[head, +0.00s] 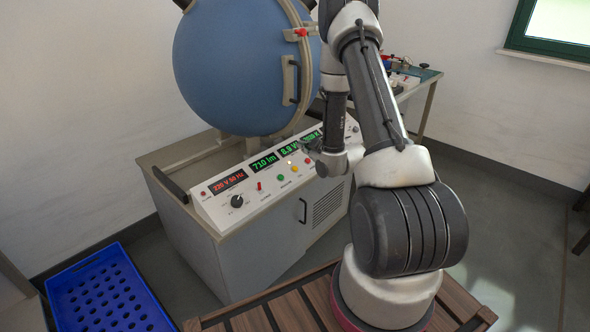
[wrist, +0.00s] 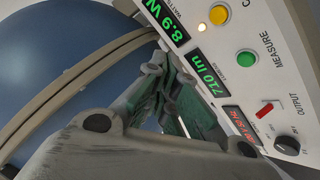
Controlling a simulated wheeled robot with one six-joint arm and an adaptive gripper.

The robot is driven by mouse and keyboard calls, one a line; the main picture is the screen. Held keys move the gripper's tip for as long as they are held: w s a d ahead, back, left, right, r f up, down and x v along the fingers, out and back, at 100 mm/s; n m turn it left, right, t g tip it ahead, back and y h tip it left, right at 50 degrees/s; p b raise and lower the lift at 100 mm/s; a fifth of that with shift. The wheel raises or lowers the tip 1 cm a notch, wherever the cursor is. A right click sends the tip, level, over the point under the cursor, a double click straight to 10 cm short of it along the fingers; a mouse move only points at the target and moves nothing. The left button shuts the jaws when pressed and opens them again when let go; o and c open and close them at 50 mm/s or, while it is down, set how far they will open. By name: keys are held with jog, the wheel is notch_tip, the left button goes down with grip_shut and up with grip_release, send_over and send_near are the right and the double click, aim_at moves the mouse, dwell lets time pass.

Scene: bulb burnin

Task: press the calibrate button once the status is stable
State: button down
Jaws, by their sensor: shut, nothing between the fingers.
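The control panel (head: 250,200) has a row of displays and buttons. A yellow button (wrist: 219,14) is at the top of the wrist view, beside a label starting with "C" that is cut off. It also shows in the head view (head: 294,168). A small lit lamp (wrist: 201,27) glows next to it; no status word is readable. The green display (wrist: 197,72) reads 710 lm, and another green display (wrist: 165,20) reads 8.9 W. My gripper (wrist: 183,122) is shut and empty, close to the panel's displays. It is apart from the yellow button.
A blue crate (head: 105,290) is on the floor at left.

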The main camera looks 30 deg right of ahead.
jog(key=shift+f, duration=0.1)
jog(key=shift+w+a+f, duration=0.25)
jog(key=shift+w+f, duration=0.35)
jog(key=shift+f, duration=0.7)
jog(key=shift+w+a+f, duration=0.2)
jog(key=shift+w+f, duration=0.45)
jog(key=shift+f, duration=0.6)
jog(key=shift+w+a+f, duration=0.25)
jog(key=shift+w+f, duration=0.35)
jog(key=shift+f, duration=0.7)
jog(key=shift+f, duration=0.1)
jog(key=shift+w+f, duration=0.2)
jog(key=shift+f, duration=0.1)
jog(key=shift+w+a+f, duration=0.1)
jog(key=shift+w+f, duration=0.05)
jog(key=shift+f, duration=0.2)
jog(key=shift+r, duration=0.15)
jog(key=shift+s+r, duration=0.35)
jog(key=shift+r, duration=0.25)
jog(key=shift+s+d+r, duration=0.15)
jog(key=shift+s+r, duration=0.2)
jog(key=shift+r, duration=0.4)
jog(key=shift+s+d+r, duration=0.2)
jog(key=shift+s+r, duration=0.2)
jog(key=shift+r, duration=0.35)
jog(key=shift+s+d+r, duration=0.15)
jog(key=shift+s+r, duration=0.2)
jog(key=shift+r, duration=0.4)
